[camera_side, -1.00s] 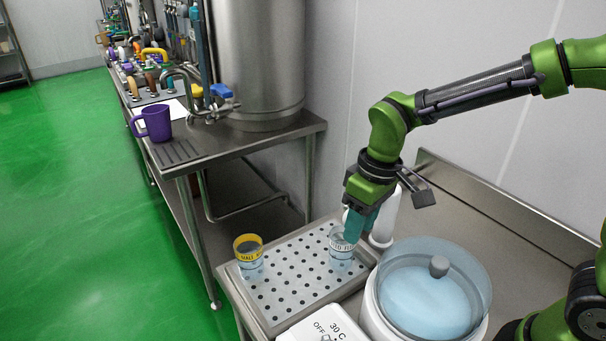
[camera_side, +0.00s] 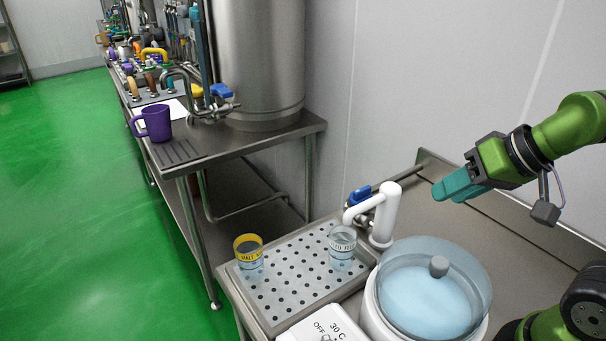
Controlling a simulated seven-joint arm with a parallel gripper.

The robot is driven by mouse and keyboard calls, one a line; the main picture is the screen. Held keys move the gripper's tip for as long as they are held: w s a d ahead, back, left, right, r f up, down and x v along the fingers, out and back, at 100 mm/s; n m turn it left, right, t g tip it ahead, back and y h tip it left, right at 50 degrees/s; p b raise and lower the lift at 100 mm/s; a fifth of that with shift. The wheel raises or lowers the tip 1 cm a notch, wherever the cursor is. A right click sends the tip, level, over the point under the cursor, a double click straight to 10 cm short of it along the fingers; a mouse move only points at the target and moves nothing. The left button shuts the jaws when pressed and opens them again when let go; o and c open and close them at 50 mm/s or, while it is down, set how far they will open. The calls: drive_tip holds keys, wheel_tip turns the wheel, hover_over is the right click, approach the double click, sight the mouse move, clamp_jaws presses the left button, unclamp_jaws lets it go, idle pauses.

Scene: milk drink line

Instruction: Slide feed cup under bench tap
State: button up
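The feed cup (camera_side: 342,250) is a clear cup with a pale printed band. It stands upright on the perforated drain tray (camera_side: 292,299), near its right back corner. The white bench tap (camera_side: 387,215) with a blue handle (camera_side: 359,195) stands just behind and right of it. The tap's spout end is close above the cup's rim; I cannot tell whether it is exactly over the opening. My gripper (camera_side: 440,192) is up and to the right of the tap, away from the cup. Its teal fingers look close together with nothing held, but the gap between them is hidden.
A yellow-banded cup (camera_side: 249,259) stands at the tray's left. A round lidded vessel (camera_side: 433,292) and a white control box (camera_side: 326,328) stand in front. A purple mug (camera_side: 153,123) and a steel tank (camera_side: 262,60) are on the far bench.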

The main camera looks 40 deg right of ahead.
drive_tip(key=n+g+h, duration=0.2)
drive_tip(key=n+g, duration=0.5)
drive_tip(key=n, duration=0.6)
hover_over(342, 246)
drive_tip(key=shift+a, duration=0.1)
drive_tip(key=shift+f, duration=0.1)
wheel_tip(342, 246, down, 17)
drive_tip(key=shift+w+r, duration=0.1)
drive_tip(key=shift+c, duration=0.5)
clamp_jaws()
